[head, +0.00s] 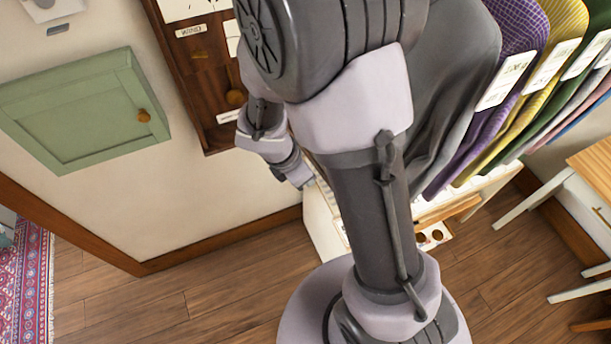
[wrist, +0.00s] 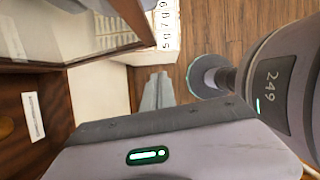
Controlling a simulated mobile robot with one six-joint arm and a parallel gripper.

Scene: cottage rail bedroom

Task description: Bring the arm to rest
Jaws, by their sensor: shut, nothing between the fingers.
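My arm fills the middle of the head view, bent, with its upper part across the top. My gripper (wrist: 158,76) shows in the wrist view as a short grey tapered shape, its fingers together with nothing between them. In the head view the wrist end of my arm points down and right beside the wooden wall board (head: 198,75), and the fingers are too small to make out. The grip end is in front of a white unit (head: 322,222) that the arm partly hides.
Hanging clothes, including a purple one (head: 508,45) and a yellow one (head: 560,25), are close on the right. A green wall cabinet (head: 85,110) is at left. A white table with a wooden top (head: 595,165) stands at right. Wooden floor (head: 220,290) is open at lower left, near a patterned rug (head: 33,280).

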